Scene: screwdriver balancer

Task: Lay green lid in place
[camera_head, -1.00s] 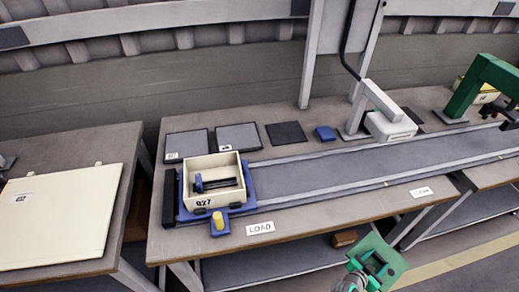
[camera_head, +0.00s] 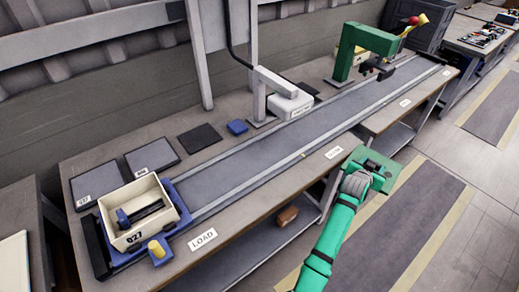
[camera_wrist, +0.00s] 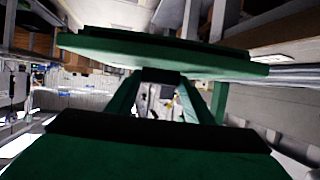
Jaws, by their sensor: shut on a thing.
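The green lid (camera_wrist: 165,55) is a flat green plate across the upper part of the wrist view. My gripper (camera_wrist: 160,77) is shut on it, with the fingers meeting at a dark piece below the plate. In the head view my gripper (camera_head: 368,171) is in front of the bench, right of the LOAD end; lid and gripper are both green and hard to separate there. The cream box (camera_head: 133,237), marked 027 or G27, is open at the top at the left end of the bench, with a dark object inside. My gripper is well apart from it.
The box sits on a blue tray (camera_head: 183,216) at the end of a grey conveyor track (camera_head: 235,160). A yellow button (camera_head: 156,248) stands beside it. A white device (camera_head: 290,104) and a green arch (camera_head: 368,42) stand along the track. Open floor lies right of the bench.

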